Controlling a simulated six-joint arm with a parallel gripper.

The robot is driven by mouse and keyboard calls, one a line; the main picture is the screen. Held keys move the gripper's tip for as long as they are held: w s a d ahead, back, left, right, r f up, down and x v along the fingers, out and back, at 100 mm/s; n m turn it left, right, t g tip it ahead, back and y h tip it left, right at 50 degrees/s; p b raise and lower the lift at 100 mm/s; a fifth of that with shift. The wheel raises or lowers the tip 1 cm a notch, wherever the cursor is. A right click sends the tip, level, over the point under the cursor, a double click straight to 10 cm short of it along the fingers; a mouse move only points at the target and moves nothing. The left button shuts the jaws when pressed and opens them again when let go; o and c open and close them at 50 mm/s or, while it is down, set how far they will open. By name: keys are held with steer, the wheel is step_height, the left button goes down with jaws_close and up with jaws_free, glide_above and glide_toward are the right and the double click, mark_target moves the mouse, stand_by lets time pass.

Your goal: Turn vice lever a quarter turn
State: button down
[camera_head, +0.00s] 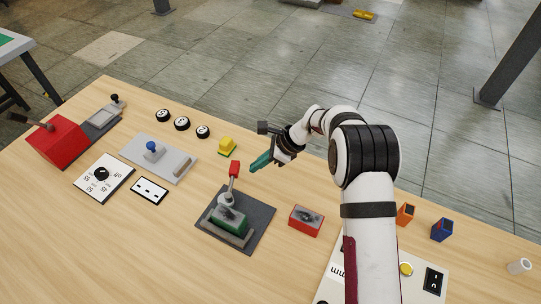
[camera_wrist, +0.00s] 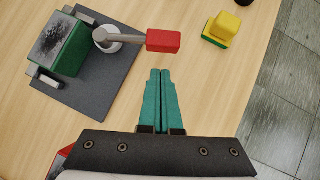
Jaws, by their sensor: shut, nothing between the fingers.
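The vice lever has a grey bar (camera_wrist: 125,40) and a red handle, seen in the wrist view (camera_wrist: 163,41) and in the head view (camera_head: 234,169). It joins a round light hub (camera_wrist: 107,39) beside the green vice body (camera_head: 229,219), on a dark grey base plate (camera_head: 263,210). My gripper has teal fingers, pressed together and empty, in the wrist view (camera_wrist: 160,72) and in the head view (camera_head: 254,168). The fingertips point toward the red handle. In the wrist view a small gap shows between tips and handle; their height difference is hard to tell.
A yellow block on a green base (camera_head: 227,146) stands close behind the vice. A red box (camera_head: 306,220) stands to its right. A grey panel with a blue knob (camera_head: 153,149) and a white socket plate (camera_head: 149,191) lie left. The front left of the table is clear.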

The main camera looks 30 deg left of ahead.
steer(key=shift+s+a+f, duration=0.15)
steer(key=shift+s+a, duration=0.1)
steer(key=shift+a, duration=0.45)
steer(key=shift+s+a+f, duration=0.15)
steer(key=shift+s+a, duration=0.1)
steer(key=shift+a, duration=0.4)
